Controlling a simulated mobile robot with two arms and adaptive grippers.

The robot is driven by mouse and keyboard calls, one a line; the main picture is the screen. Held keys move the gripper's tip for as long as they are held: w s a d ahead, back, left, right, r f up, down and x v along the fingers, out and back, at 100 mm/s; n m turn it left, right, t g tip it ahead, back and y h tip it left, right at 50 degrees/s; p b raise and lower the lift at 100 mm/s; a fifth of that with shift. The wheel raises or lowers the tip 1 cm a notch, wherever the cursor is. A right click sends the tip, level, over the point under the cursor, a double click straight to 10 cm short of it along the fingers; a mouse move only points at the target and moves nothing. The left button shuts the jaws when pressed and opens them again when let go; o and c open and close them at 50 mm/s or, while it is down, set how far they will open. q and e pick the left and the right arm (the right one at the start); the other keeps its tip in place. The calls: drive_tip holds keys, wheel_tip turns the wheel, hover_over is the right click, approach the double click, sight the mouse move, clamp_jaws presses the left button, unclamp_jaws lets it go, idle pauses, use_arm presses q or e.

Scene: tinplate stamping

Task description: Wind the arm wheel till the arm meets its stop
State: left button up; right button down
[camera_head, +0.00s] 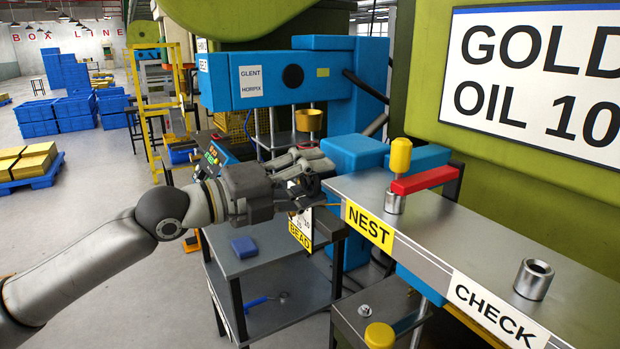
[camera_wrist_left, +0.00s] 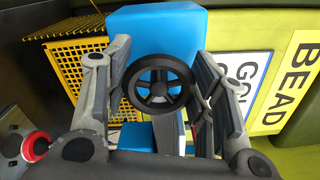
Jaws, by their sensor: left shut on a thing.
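A black spoked handwheel (camera_wrist_left: 158,84) shows in the left wrist view, in front of a blue block. My left gripper (camera_wrist_left: 163,88) has a finger on each side of the wheel and is shut on its rim. I cannot tell which part is the arm's stop. My right gripper is in neither view.
A grey bench (camera_head: 445,225) with NEST and CHECK labels runs to the right. It bears a red bar (camera_head: 425,180) by a yellow-topped post and a metal cylinder (camera_head: 534,279). A low grey table (camera_head: 268,240) with a blue block (camera_head: 244,247) stands below my left arm.

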use_arm(q)
drive_tip(key=shift+f, duration=0.15)
drive_tip(key=o, duration=1)
drive_tip(key=shift+o, duration=0.3)
drive_tip(key=v, duration=1.2)
